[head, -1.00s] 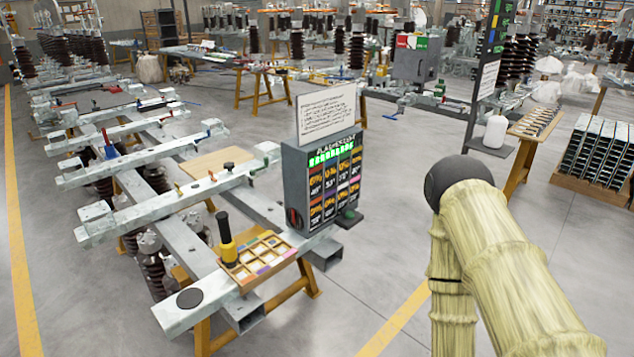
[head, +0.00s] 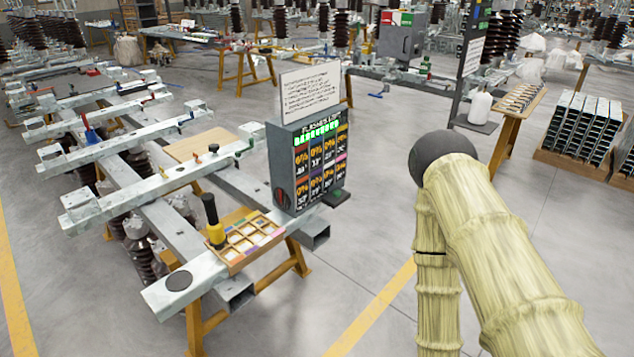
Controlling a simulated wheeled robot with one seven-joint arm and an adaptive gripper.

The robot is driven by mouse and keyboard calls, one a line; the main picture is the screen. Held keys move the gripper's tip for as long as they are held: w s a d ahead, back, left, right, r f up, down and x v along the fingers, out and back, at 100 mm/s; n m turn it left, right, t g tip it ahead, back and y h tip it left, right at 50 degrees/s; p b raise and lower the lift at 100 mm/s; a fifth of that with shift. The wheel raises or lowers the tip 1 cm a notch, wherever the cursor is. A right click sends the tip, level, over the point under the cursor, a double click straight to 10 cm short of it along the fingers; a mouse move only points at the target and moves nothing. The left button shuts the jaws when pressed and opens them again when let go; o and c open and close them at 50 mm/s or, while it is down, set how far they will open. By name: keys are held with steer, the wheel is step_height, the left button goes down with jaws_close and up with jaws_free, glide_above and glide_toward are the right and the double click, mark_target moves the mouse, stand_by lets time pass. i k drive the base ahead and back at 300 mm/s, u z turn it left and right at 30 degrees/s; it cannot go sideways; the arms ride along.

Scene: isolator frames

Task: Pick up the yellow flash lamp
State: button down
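The yellow flash lamp (head: 215,235) has a yellow lower body and a black upper part. It stands upright on the near end of the grey steel frame (head: 150,292), against the left side of a shallow wooden compartment tray (head: 236,264). Whether it stands on the tray or beside it, I cannot tell. My arm, in a pale yellow sleeve with a dark round joint, fills the right of the head view, well apart from the lamp. My gripper is outside the picture.
A grey display box (head: 283,168) with a white sign (head: 310,90) stands just behind the tray. A dark round disc (head: 179,281) lies on the frame's near end. Grey floor between frame and arm is free. A small table (head: 512,110) stands back right.

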mark_target(217, 236)
steer(key=u, duration=0.15)
steer(key=k, duration=0.4)
steer(key=z, duration=0.9)
steer(key=i, duration=0.75)
steer(key=u, duration=0.75)
